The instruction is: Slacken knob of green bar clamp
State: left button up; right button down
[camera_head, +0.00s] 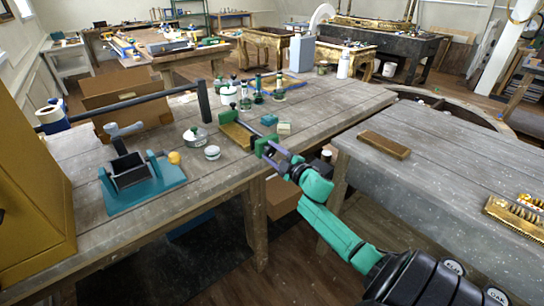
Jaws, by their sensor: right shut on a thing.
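The green bar clamp (262,145) lies near the front edge of the wooden workbench (225,170), against a tan wooden block (237,136). My right gripper (281,160) reaches in from the lower right and is shut at the near end of the clamp, on what appears to be its knob. The gripper's fingers hide most of the knob, so its turn cannot be seen. My left gripper is not in view.
A teal-based fixture (145,190) stands left on the bench, with metal tins (195,137) nearer the clamp. Green-topped bottles (257,92) stand behind. A brown block (384,145) lies on the grey bench (450,160) at right. A gap separates the benches.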

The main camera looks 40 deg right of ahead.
jog(key=n+b, duration=0.1)
jog(key=n, duration=0.2)
jog(key=n+b, duration=0.1)
jog(key=shift+d+r+n+b, duration=0.1)
jog(key=shift+r+n+b, duration=0.2)
jog(key=shift+n, duration=0.1)
jog(key=shift+r+n+b, duration=0.15)
jog(key=shift+n+b, duration=1)
jog(key=shift+n, duration=0.75)
jog(key=shift+c, duration=1.5)
grip_release()
jog(key=shift+r, duration=0.1)
jog(key=shift+w+f, duration=0.3)
jog(key=shift+f, duration=0.2)
jog(key=s+b, duration=0.1)
jog(key=s, duration=1.3)
jog(key=shift+s+a, duration=0.2)
jog(key=shift+s, duration=0.1)
